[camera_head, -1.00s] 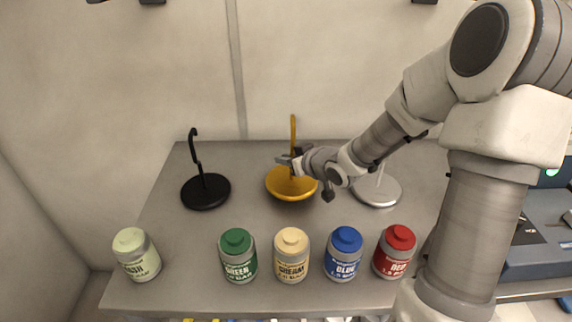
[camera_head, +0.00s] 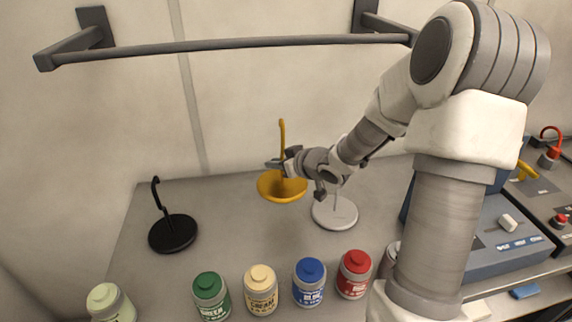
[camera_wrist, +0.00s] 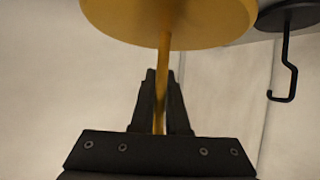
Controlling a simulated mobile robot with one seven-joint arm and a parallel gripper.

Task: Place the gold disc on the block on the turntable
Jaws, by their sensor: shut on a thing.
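The gold disc (camera_head: 282,188) is a shallow yellow dish with an upright stem hooked at the top. My gripper (camera_head: 284,167) is shut on that stem above the dish, and the disc appears raised off the grey table. In the wrist view, both dark fingers (camera_wrist: 162,103) close around the gold stem, and the disc (camera_wrist: 170,18) fills the top of the picture. No turntable or block can be made out in these views.
A black hooked disc (camera_head: 172,234) stands at left and a silver one (camera_head: 335,213) right of the gold disc. Several paint jars, including green (camera_head: 210,298) and red (camera_head: 353,275), line the front edge. A grey rail (camera_head: 240,43) crosses above. Consoles (camera_head: 495,238) stand at right.

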